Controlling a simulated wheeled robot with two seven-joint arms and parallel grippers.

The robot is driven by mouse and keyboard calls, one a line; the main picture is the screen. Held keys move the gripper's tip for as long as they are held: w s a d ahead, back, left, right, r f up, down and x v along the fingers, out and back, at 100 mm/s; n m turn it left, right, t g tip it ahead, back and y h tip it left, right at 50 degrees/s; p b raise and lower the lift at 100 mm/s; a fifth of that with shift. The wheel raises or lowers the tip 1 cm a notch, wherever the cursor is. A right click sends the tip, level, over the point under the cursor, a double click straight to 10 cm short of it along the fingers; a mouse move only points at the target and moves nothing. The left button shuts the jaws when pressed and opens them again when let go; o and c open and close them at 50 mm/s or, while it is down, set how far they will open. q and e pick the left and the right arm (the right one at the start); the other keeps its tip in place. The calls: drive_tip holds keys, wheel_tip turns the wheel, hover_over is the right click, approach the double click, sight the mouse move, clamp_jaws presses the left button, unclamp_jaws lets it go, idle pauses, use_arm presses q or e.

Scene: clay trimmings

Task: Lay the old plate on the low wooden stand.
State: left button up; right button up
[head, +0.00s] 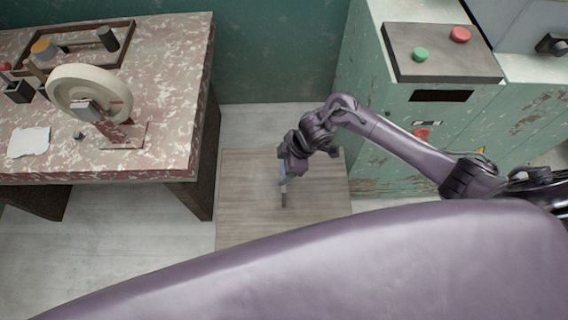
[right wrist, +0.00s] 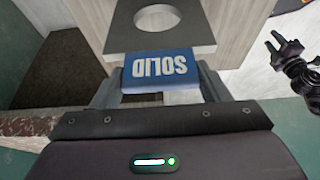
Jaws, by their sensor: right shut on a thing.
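My right gripper (head: 284,180) is above the low wooden stand (head: 245,212), with its arm coming in from the right. It is shut on the old plate (head: 284,199), which looks thin and nearly edge-on in the head view. In the right wrist view the plate (right wrist: 118,35) is grey with a round hole, and has a blue end marked "SOLID" between the fingers of my right gripper (right wrist: 160,88). The wooden stand (right wrist: 228,30) shows behind it. I cannot see whether plate and stand touch.
A worn table (head: 165,80) with a cream wheel (head: 62,82) and a white sheet (head: 29,142) stands at the left. A green cabinet (head: 385,125) with red and green buttons (head: 420,54) stands at the right. Bare floor (head: 260,120) lies behind the stand.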

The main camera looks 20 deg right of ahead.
drive_tip(key=o, duration=1.7)
drive_tip(key=shift+r, duration=0.2)
drive_tip(key=v, duration=1.1)
drive_tip(key=shift+d+r+p, duration=0.25)
drive_tip(key=shift+r+p, duration=0.1)
drive_tip(key=shift+s, duration=0.1)
